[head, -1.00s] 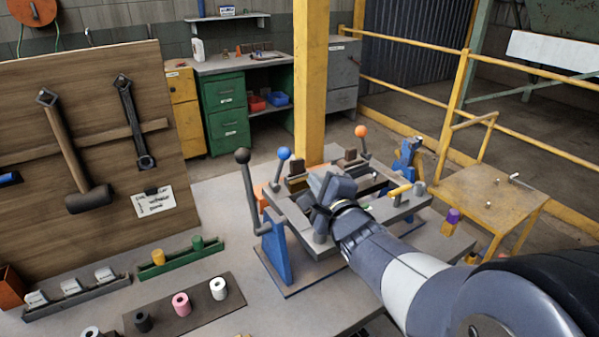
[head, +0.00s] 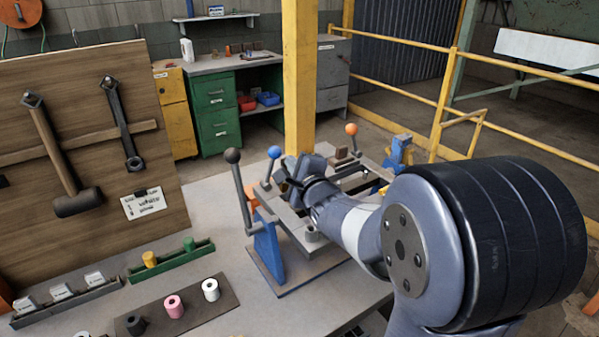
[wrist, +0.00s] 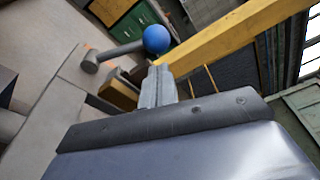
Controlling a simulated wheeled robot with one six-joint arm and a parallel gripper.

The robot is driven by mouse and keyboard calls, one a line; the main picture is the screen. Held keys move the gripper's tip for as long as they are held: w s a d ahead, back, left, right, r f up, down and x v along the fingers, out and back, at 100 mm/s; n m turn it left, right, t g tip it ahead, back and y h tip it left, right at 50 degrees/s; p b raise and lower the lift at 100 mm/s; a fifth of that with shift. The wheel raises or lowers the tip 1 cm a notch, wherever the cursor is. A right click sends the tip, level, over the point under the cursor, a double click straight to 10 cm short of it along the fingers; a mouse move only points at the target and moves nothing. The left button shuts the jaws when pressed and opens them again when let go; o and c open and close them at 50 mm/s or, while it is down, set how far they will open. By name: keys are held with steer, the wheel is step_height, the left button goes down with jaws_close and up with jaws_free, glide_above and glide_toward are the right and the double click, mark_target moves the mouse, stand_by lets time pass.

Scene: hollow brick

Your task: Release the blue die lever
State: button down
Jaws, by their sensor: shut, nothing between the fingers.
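The blue die lever has a blue ball knob (head: 274,152) on a grey rod and stands upright at the back left of the press fixture (head: 318,247). In the wrist view the blue knob (wrist: 156,39) and its rod lie just beyond my fingertips, with the rod running left to a grey round pivot (wrist: 90,62). My gripper (head: 287,182) is just right of the lever in the head view. In the wrist view my gripper (wrist: 160,70) has its fingers together and empty, with a visible gap to the knob. My wrist hides part of the fixture.
A taller lever with a dark knob (head: 232,156) stands to the left on a blue bracket (head: 266,250). An orange-knobbed lever (head: 351,129) stands at the back right. A yellow post (head: 299,75) rises behind. Trays with small cylinders (head: 172,306) lie front left.

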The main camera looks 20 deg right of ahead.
steer(key=shift+w+a, duration=0.1)
steer(key=shift+w, duration=0.75)
